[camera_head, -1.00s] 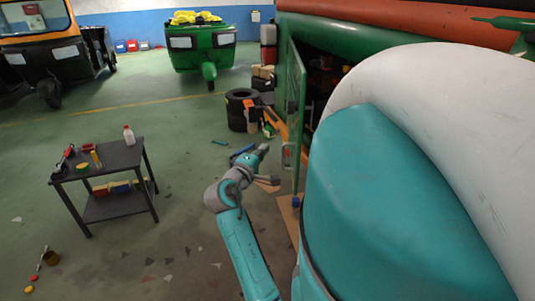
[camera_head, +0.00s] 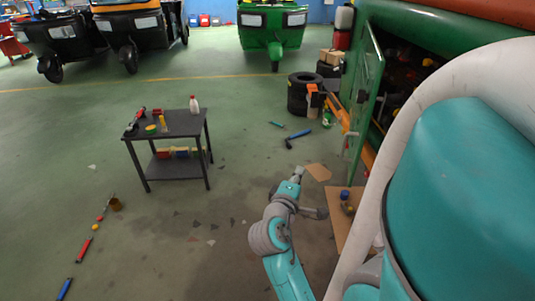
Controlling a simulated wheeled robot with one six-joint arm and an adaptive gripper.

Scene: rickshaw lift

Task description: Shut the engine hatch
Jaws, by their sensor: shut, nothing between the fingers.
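The engine hatch (camera_head: 366,95) is a green panel hinged on the side of the green vehicle (camera_head: 418,38) at the right. It stands open, swung out from the body, and the dark engine bay (camera_head: 405,85) shows behind it. My gripper (camera_head: 298,171) is at the end of my teal and grey arm, low in the middle of the picture. It is left of the hatch and apart from it in the picture, and it is shut and empty. The gripper is small here, and my own teal and white body parts hide the lower right.
A dark tool table (camera_head: 182,126) stands at the left. Stacked tyres (camera_head: 303,93) and boxes are behind the hatch. A hammer (camera_head: 298,137) and a cardboard piece (camera_head: 318,172) lie on the floor. A board (camera_head: 345,225) with small parts lies below the hatch. Floor between table and arm is mostly clear.

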